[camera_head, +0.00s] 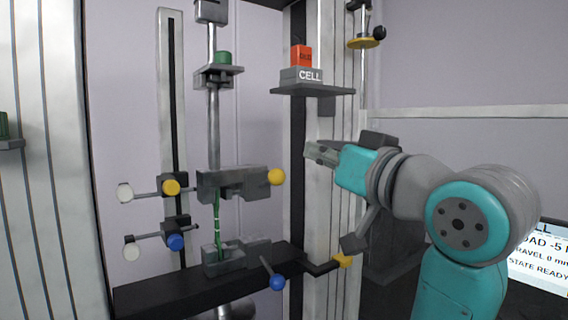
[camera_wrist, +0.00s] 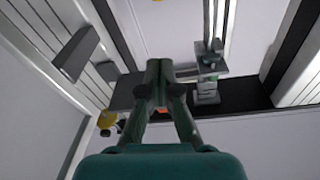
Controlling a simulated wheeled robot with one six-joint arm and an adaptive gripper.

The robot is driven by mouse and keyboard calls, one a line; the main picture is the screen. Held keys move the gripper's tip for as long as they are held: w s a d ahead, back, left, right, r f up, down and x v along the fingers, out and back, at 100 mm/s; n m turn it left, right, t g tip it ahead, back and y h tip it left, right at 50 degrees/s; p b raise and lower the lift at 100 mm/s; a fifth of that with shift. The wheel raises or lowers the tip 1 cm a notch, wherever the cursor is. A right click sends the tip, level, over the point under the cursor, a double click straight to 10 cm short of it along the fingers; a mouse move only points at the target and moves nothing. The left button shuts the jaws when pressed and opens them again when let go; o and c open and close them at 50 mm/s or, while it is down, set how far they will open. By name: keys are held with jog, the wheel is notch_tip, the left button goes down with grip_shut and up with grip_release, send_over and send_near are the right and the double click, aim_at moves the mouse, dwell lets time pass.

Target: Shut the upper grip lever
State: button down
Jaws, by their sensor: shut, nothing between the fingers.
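The upper grip (camera_head: 232,184) is a dark grey block on the vertical rod. Its lever ends in a yellow ball (camera_head: 276,177) at the block's right end; the lever's shaft is mostly hidden in this view. My gripper (camera_head: 309,151) is shut and empty, a little right of and above the yellow ball in the picture, apparently apart from it. In the wrist view its fingers (camera_wrist: 166,68) are together. The lower grip (camera_head: 236,257) has a lever with a blue ball (camera_head: 277,282) slanting down. A thin green specimen (camera_head: 217,218) spans the two grips.
A shelf (camera_head: 312,90) with a CELL block and an orange block is above my gripper. A yellow-tipped dark arm (camera_head: 343,261) juts out below it. Side rods with yellow (camera_head: 171,187) and blue (camera_head: 175,242) knobs stand left. A screen (camera_head: 540,256) is at right.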

jog(key=r, duration=0.1)
send_over(284, 177)
jog(key=shift+w+d+r, duration=0.1)
jog(key=shift+w+d, duration=0.05)
jog(key=shift+w, duration=0.25)
jog(key=shift+w+f, duration=0.1)
jog(key=shift+f, duration=0.25)
jog(key=shift+s+f, duration=0.25)
jog(key=shift+f, duration=0.55)
jog(key=shift+s+f, duration=0.25)
jog(key=shift+f, duration=0.5)
jog(key=shift+s+d+f+t+y, duration=0.1)
jog(key=shift+s+f+t+y, duration=0.15)
jog(key=shift+f+t, duration=0.3)
jog(key=shift+s+d+f+t+y, duration=0.15)
jog(key=shift+f+t+y, duration=0.15)
jog(key=shift+f+t, duration=0.25)
jog(key=shift+s+f+t+y, duration=0.2)
jog(key=shift+f+t+y, duration=0.05)
jog(key=shift+f+t, duration=0.3)
jog(key=shift+f+m+t+y, duration=0.3)
jog(key=shift+f+t, duration=0.6)
jog(key=shift+f, duration=0.5)
jog(key=shift+f+m+t+y, duration=0.2)
jog(key=shift+f+t+y, duration=0.2)
jog(key=shift+f+t, duration=0.75)
